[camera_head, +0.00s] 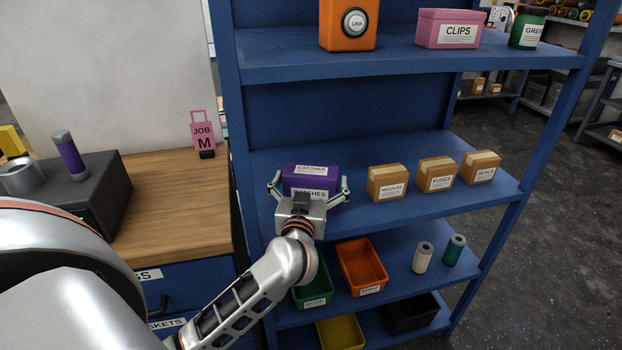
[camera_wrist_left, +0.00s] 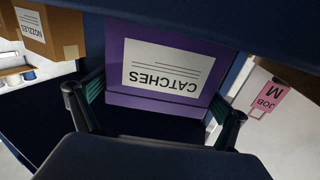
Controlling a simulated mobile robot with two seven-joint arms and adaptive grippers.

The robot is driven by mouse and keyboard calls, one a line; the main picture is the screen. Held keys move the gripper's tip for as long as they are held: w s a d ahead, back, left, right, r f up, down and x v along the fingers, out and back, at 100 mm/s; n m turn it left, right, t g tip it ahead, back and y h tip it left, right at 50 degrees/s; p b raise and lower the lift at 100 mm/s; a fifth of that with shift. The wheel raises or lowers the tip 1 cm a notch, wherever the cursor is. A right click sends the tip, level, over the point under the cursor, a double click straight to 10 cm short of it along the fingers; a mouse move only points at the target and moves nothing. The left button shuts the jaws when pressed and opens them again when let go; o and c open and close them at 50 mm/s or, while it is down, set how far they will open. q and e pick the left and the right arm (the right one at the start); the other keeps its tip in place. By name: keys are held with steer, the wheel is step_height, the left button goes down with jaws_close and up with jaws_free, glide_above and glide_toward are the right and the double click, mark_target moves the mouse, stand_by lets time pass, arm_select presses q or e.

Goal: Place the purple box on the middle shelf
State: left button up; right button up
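The purple box (camera_head: 311,175), labelled CATCHES, sits upright at the left end of the middle shelf (camera_head: 370,213). It also shows upside down in the left wrist view (camera_wrist_left: 165,68), with its label facing the camera. My left gripper (camera_head: 309,187) is in front of the box, with its fingers spread on either side of it. The left wrist view shows the fingers (camera_wrist_left: 157,100) just outside the box's two sides, with small gaps. The box's lower front is partly hidden by the gripper in the head view. My right gripper is in neither view.
Several brown cartons, starting with NOZZLES (camera_head: 387,183), stand right of the box. The upper shelf (camera_head: 400,64) overhangs it. Bins, including an orange one (camera_head: 361,266), sit below. A wooden bench (camera_head: 180,205) with a pink JOB M tag (camera_head: 203,137) is to the left.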

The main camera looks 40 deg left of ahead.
arm_select(q)
steer(key=shift+r, duration=0.1)
steer(key=p+v, duration=0.1)
steer(key=v, duration=0.5)
steer(key=shift+s+d+r, duration=0.1)
steer(key=shift+s+d, duration=0.15)
steer(key=shift+s, duration=0.1)
steer(key=shift+s+d, duration=0.15)
steer(key=shift+s, duration=0.2)
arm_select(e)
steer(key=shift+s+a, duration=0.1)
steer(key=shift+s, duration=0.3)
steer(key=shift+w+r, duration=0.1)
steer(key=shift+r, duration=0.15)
